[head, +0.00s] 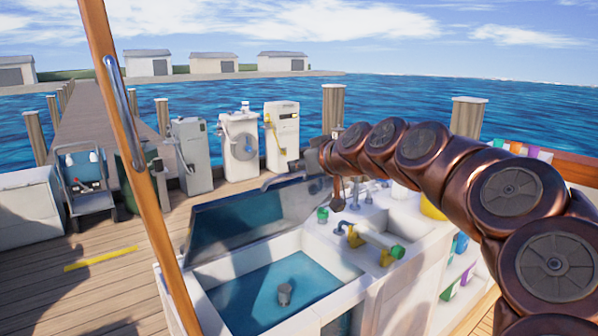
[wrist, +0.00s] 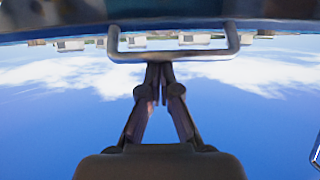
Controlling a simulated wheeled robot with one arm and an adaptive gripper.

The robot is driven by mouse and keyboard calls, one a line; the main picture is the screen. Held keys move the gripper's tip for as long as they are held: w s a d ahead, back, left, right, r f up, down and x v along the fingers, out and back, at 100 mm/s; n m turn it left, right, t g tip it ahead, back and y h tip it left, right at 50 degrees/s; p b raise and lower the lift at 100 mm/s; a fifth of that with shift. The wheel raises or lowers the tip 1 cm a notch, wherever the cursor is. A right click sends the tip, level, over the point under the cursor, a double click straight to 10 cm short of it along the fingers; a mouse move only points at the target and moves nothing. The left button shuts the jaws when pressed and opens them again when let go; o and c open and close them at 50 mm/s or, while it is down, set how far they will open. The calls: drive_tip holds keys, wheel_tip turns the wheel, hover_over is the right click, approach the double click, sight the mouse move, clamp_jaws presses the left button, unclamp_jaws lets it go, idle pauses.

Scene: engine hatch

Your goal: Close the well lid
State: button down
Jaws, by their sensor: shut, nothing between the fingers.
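The well (head: 272,292) is a white-rimmed basin with blue water and a small grey object in it. Its dark lid (head: 225,222) stands raised at the back of the opening, tilted up. In the wrist view the lid's edge (wrist: 60,28) crosses the top of the picture, with a grey U-shaped handle (wrist: 235,40) on it. My gripper (wrist: 160,68) is shut and empty, its fingertips at the handle's crossbar. I cannot tell whether they touch it. In the head view my gripper (head: 270,183) is small at the lid's upper edge.
A brown pole (head: 135,150) stands in front on the left. A white counter (head: 400,225) with a yellow-green valve (head: 375,245) is right of the well. Several machines (head: 240,145) stand behind. Open deck (head: 80,290) lies to the left.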

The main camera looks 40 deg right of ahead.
drive_tip(key=shift+t, duration=0.7)
drive_tip(key=shift+s+a+f+b, duration=0.2)
drive_tip(key=shift+s+f+b, duration=1.5)
drive_tip(key=shift+b, duration=0.9)
drive_tip(key=shift+s+r, duration=0.1)
drive_tip(key=shift+s, duration=0.05)
